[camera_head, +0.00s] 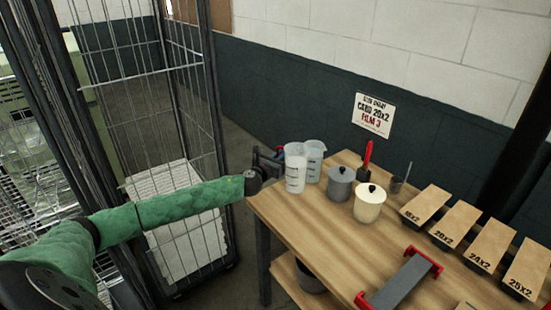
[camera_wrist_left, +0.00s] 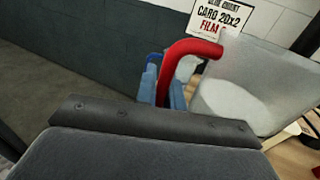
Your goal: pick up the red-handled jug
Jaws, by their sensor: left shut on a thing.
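The red-handled jug (camera_head: 295,172) is a translucent white measuring jug with dark markings, upright at the left back edge of the wooden table. In the wrist view its red handle (camera_wrist_left: 190,50) arches beside the jug's cloudy wall (camera_wrist_left: 262,75). My left gripper (camera_head: 270,160) reaches in from the left, at the jug's handle side. My right gripper is not in view.
A second translucent jug (camera_head: 315,155) stands right behind the first. A grey lidded pot (camera_head: 340,184) and cream lidded pot (camera_head: 368,206) stand to the right. A wire cage trolley (camera_head: 180,130) is left of the table (camera_head: 310,232). Labelled boxes (camera_head: 455,224) line the right side.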

